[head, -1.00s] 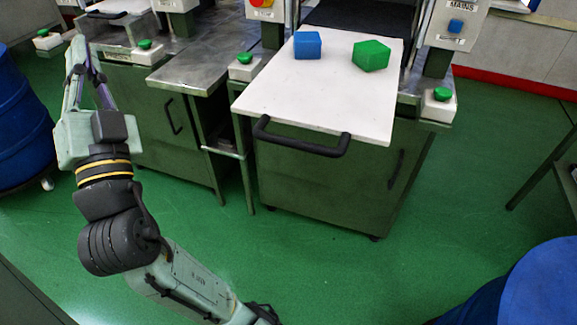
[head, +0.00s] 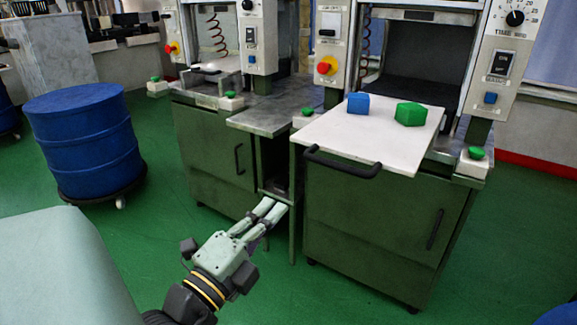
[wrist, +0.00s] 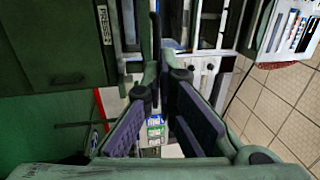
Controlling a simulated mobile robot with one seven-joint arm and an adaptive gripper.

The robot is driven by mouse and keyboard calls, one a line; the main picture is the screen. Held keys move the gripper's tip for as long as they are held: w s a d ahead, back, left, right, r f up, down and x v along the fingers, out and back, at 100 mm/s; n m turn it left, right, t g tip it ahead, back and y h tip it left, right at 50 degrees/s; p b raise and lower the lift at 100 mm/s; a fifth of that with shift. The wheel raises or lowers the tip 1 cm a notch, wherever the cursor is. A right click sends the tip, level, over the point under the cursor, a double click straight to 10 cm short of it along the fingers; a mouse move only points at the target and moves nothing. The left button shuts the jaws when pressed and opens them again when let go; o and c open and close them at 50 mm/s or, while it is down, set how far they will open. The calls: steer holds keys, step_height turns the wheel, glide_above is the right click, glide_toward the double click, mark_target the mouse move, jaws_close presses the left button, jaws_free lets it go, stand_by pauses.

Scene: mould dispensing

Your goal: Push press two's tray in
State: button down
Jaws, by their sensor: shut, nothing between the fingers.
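The white tray (head: 365,140) juts out of the right-hand press, with its black bar handle (head: 343,166) at the front. A blue block (head: 358,103) and a green block (head: 411,114) rest on it. I cannot read a number on this press. My gripper (head: 276,206) is shut and empty, low in front of the gap between the two cabinets. It is below and left of the handle, apart from it. The wrist view shows my fingers (wrist: 160,62) with nothing held; the tray cannot be made out there.
The left press (head: 215,65) stands beside a metal side table (head: 275,110). Green buttons (head: 305,112) sit on white boxes by the presses. A blue drum (head: 85,135) stands at the left, and part of another blue thing (head: 558,314) shows at lower right. Green floor is clear before the cabinets.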

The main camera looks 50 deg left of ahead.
mark_target(315, 159)
steer(key=p+x, duration=0.4)
steer(key=x, duration=0.8)
steer(key=shift+w+a, duration=0.1)
steer(key=shift+w, duration=0.3)
